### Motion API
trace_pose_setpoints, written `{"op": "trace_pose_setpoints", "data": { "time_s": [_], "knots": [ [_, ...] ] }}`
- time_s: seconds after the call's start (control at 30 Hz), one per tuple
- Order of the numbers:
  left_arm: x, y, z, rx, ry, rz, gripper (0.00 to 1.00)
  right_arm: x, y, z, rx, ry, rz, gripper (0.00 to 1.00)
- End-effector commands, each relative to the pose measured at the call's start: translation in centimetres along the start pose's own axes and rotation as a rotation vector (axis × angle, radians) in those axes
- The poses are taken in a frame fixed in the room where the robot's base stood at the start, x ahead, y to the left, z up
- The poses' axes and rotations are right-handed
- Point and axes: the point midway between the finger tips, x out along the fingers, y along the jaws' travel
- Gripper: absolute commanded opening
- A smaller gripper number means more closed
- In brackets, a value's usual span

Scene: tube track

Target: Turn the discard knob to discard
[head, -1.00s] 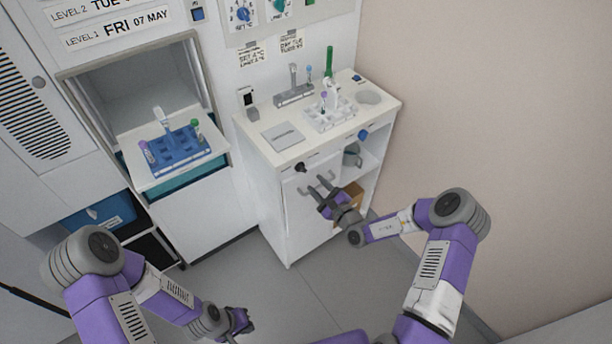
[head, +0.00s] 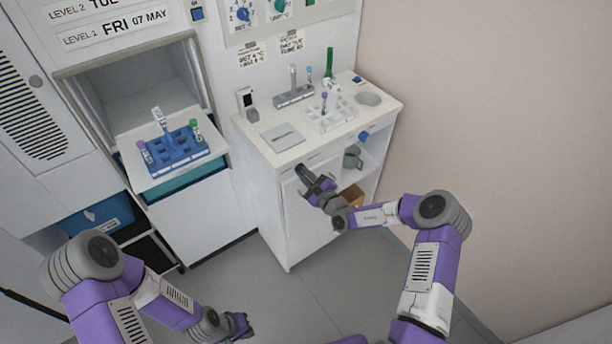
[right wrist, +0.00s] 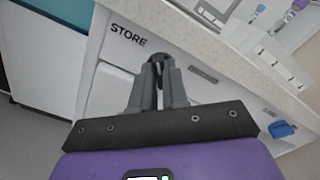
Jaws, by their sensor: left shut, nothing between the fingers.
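The discard knob (right wrist: 160,59) is dark and sits on the white cabinet front, right of the printed word STORE (right wrist: 128,36). A second label right of it is too small to read. My right gripper (right wrist: 160,75) has its fingers drawn together on the knob, one on each side. In the head view my right gripper (head: 308,180) is at the cabinet's upper front and largely hides the knob. My left gripper (head: 240,325) is shut and empty, low over the floor, far from the cabinet.
The white cabinet (head: 289,240) carries a white tube rack (head: 335,119), a grey plate (head: 282,136) and a round basin (head: 369,98) on top. A blue knob (head: 364,135) is on its front. A blue tube rack (head: 186,155) stands on the shelf at left.

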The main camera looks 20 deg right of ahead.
Motion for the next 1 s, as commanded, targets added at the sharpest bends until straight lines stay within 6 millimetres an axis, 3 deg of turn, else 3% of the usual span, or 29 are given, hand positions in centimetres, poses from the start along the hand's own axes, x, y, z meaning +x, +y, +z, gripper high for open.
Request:
{"op": "trace_pose_setpoints", "data": {
  "time_s": [0.57, 1.0],
  "knots": [
    [-1.2, 0.4, 0.1, 0.0, 0.0, 0.0, 0.0, 0.0, -0.1, 0.2, 0.088, -0.001, 0.001, 0.0],
    [-4.5, 1.7, 0.2, 0.0, 0.0, 0.0, 0.0, 0.0, -0.4, 0.2, 0.461, 0.001, 0.001, 0.0]
  ]
}}
